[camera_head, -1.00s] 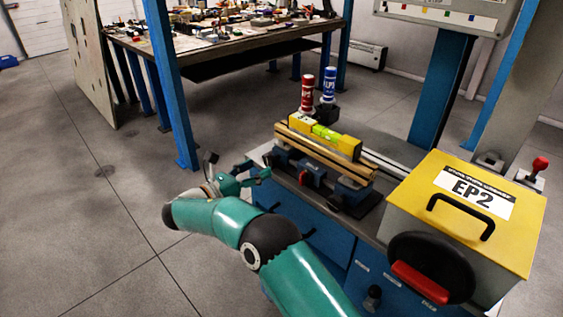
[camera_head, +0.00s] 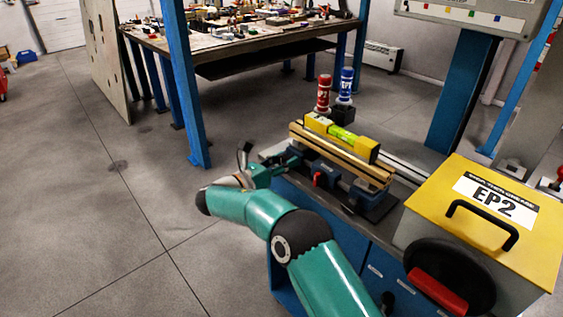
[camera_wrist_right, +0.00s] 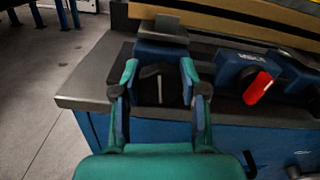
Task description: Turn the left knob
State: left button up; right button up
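The left knob (camera_wrist_right: 161,86) is black with a white line on its face, on the left blue vise-like block of the bench. The line stands about upright in the right wrist view. My right gripper (camera_wrist_right: 159,75) is open, with one teal finger on each side of this knob. I cannot tell whether the fingers touch it. In the head view my right gripper (camera_head: 284,165) is at the left end of the fixture, and the knob is hidden there. A red knob (camera_wrist_right: 257,88) sits on the block to the right. My left gripper is not in view.
A yellow level (camera_head: 341,138) lies on wooden bars (camera_head: 340,155) above the blocks. Red (camera_head: 324,94) and blue (camera_head: 345,86) cans stand behind. A yellow-topped EP2 box (camera_head: 470,230) is at the right. The floor left of the bench is clear.

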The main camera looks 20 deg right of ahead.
jog(key=shift+c, duration=1.2)
jog(key=shift+f+m+b, duration=0.2)
jog(key=shift+m+b, duration=0.1)
jog(key=shift+b, duration=0.15)
jog(key=shift+s+f+m+b, duration=0.1)
jog(key=shift+m+b, duration=0.75)
jog(key=shift+m, duration=0.25)
jog(key=shift+m+b, duration=0.35)
jog(key=shift+m, duration=0.35)
jog(key=o, duration=1.1)
jog(key=shift+s+r, duration=0.1)
jog(key=shift+r, duration=0.15)
